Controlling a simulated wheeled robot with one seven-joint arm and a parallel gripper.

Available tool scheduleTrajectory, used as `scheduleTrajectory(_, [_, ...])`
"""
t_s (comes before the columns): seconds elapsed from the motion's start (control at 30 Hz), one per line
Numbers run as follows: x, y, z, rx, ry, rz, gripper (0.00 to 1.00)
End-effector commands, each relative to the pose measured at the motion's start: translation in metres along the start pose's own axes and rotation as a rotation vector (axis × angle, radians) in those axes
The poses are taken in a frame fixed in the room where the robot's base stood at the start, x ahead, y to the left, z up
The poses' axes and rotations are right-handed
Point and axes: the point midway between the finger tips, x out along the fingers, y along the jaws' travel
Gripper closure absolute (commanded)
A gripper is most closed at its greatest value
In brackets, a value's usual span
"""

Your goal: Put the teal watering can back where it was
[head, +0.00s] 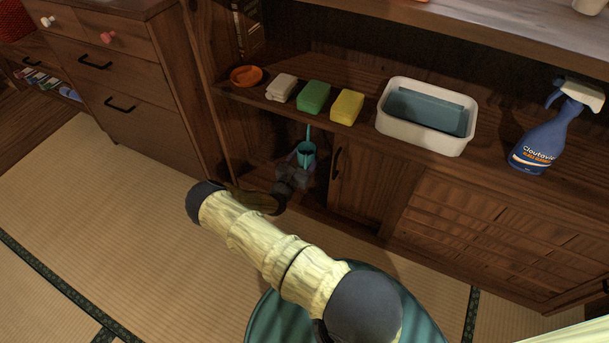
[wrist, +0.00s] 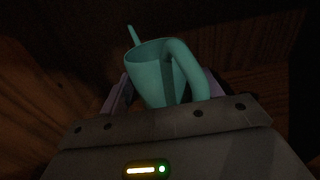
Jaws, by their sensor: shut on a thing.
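The teal watering can (head: 306,152) is inside the dark open lower compartment of the wooden cabinet (head: 365,185), below the shelf. My gripper (head: 294,172) reaches into this compartment and is shut on the can. In the wrist view the teal watering can (wrist: 160,75) looks upright, with its spout at the upper left and its handle toward me. My gripper (wrist: 165,95) shows a finger on each side of the can. The can's underside is hidden, so I cannot tell whether it touches the compartment floor.
Above the compartment, the shelf holds an orange dish (head: 246,76), a pale sponge (head: 281,88), a green sponge (head: 313,97), a yellow sponge (head: 347,107), a white basin (head: 425,143) and a blue spray bottle (head: 545,140). A drawer chest (head: 140,75) stands left. Tatami (head: 100,220) there is clear.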

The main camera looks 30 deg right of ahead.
Motion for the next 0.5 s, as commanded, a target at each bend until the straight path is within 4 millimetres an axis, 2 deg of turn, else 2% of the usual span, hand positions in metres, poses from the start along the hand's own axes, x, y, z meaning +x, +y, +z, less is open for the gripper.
scheduleTrajectory(0.03, [0.0,0.0,-0.016,0.001,-0.001,0.0,0.66])
scheduleTrajectory(0.13, [0.0,0.001,-0.028,0.001,-0.001,0.0,0.66])
scheduleTrajectory(0.5, [0.0,0.001,-0.029,0.001,-0.001,0.001,0.66])
